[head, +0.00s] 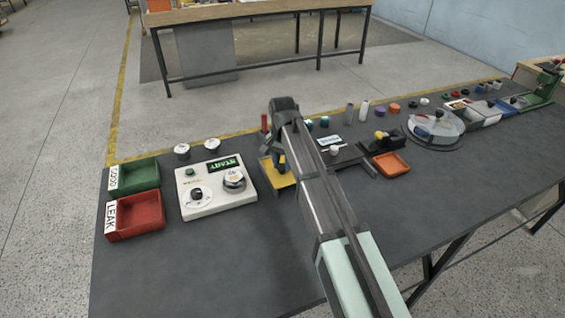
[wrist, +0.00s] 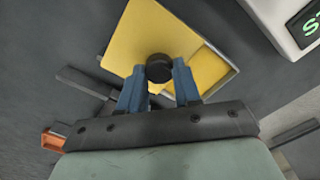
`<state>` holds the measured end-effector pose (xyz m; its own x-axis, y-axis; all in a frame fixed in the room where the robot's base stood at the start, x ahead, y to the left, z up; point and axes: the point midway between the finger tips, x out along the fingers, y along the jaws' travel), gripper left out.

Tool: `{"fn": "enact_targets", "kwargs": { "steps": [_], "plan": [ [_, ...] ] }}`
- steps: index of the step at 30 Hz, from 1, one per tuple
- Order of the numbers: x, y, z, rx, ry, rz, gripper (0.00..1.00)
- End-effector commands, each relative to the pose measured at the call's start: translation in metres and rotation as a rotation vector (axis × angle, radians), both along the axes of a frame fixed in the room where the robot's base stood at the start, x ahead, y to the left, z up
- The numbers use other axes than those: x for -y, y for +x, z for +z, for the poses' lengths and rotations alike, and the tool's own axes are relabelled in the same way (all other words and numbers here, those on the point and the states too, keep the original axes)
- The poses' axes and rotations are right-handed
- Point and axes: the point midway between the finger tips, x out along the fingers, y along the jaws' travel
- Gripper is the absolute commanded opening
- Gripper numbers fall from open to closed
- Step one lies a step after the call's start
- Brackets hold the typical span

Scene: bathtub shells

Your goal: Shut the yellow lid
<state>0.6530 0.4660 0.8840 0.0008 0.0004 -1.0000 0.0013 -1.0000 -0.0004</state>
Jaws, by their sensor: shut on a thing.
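The yellow lid (wrist: 138,42) shows in the wrist view as a flat plate with a round black knob (wrist: 159,64). My gripper (wrist: 160,72) has its two blue fingers on either side of the knob and is shut on it. The lid lies offset to the left over a yellow box (wrist: 208,72), whose right part shows uncovered beside the lid.
A white device (head: 216,187) with a green display stands just left of the yellow box. Green (head: 139,176) and red (head: 136,215) trays lie further left. A dark stand and an orange tray (head: 390,164) are to the right. The table front is clear.

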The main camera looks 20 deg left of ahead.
Motion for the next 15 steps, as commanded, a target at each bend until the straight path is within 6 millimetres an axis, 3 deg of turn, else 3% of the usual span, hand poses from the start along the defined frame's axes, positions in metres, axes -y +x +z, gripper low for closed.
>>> {"fn": "enact_targets", "kwargs": {
  "steps": [8,15],
  "plan": [
    [0.0001,0.0002,0.0002,0.000,0.000,0.000,0.00],
    [0.0001,0.0002,0.0002,0.001,0.000,0.000,0.00]
  ]
}}
